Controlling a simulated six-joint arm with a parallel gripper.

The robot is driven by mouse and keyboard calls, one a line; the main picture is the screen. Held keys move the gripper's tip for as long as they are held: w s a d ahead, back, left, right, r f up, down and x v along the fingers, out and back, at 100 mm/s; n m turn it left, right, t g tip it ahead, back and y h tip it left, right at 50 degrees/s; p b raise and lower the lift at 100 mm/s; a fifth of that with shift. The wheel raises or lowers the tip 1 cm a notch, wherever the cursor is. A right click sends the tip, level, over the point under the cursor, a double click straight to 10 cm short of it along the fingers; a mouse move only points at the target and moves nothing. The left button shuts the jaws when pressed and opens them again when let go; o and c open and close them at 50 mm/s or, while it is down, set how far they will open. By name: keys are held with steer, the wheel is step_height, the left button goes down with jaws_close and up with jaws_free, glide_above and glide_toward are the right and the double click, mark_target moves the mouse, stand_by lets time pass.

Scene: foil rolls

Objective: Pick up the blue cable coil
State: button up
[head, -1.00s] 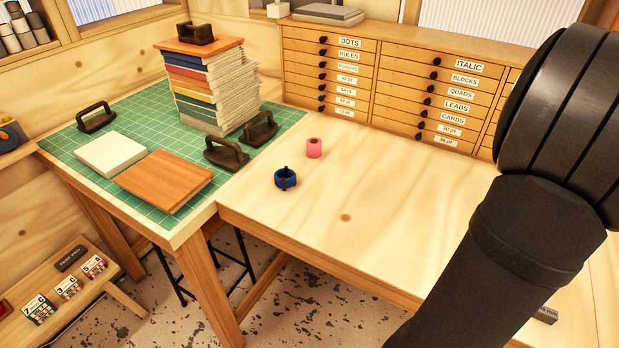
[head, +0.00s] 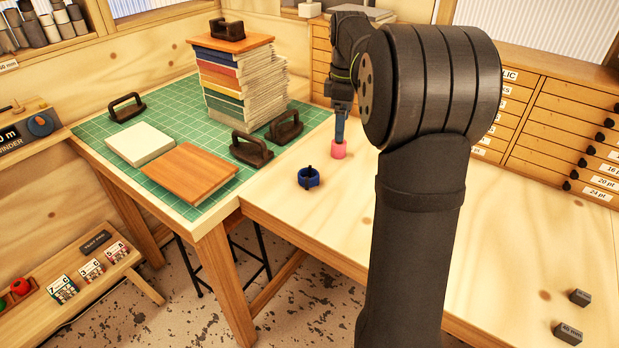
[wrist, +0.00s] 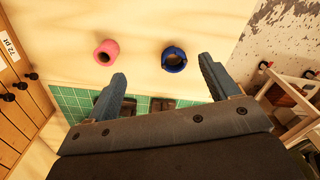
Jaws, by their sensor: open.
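The blue cable coil (head: 309,178) lies on the wooden table, left of my arm in the head view. In the wrist view the coil (wrist: 174,60) is a dark blue ring with a dark tie, ahead of the jaws and between their two lines. My gripper (wrist: 163,82) is open and empty, its two blue-grey fingers spread wide. In the head view my gripper (head: 340,127) is above the table near the pink roll, to the right of and beyond the coil. It is apart from the coil.
A pink roll (head: 338,150) stands beside the coil; it also shows in the wrist view (wrist: 106,52). Black-handled presses (head: 251,149), a book stack (head: 233,85) and a green mat (head: 96,160) lie to the left. Drawers (head: 560,120) stand behind.

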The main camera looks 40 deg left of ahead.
glide_above(309, 172)
step_height(309, 172, down, 17)
steer(key=shift+r, duration=0.1)
stand_by(0.5)
steer(key=shift+c, duration=0.4)
steer(key=c, duration=1)
